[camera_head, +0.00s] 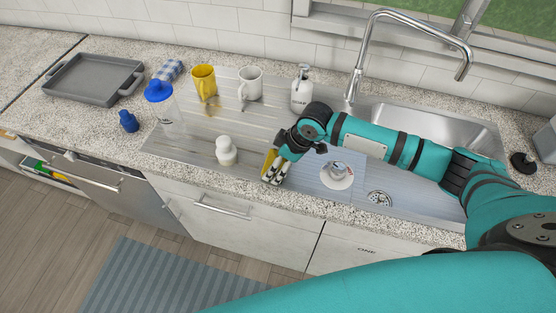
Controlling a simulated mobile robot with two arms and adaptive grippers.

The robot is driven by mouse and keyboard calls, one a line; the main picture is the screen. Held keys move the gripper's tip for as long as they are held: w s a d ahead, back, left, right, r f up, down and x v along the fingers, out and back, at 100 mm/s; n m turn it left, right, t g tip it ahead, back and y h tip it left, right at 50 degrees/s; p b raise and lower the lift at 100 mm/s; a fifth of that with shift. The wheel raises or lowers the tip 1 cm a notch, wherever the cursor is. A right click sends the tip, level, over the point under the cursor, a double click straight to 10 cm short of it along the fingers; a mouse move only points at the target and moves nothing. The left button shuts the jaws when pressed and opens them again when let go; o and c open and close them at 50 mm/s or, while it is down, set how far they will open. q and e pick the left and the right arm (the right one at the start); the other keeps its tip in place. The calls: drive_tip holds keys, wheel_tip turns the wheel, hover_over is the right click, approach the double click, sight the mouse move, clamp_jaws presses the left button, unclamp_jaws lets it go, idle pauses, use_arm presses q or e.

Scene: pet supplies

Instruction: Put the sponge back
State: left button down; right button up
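My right gripper (275,174) comes in from the right and points down at the front edge of the sink area. A yellow sponge (268,161) shows at its fingers, on their left side, and the gripper looks shut on it. The sponge is partly hidden by the fingers. It is just above the drainboard's front edge, and I cannot tell whether it touches the surface. My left gripper is not in view.
A white dish (337,174) lies in the sink.

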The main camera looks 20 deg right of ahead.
drive_tip(key=o, duration=0.9)
drive_tip(key=b+v, duration=0.1)
drive_tip(key=v, duration=1.1)
drive_tip(key=shift+r+b, duration=0.1)
drive_tip(key=shift+b, duration=0.3)
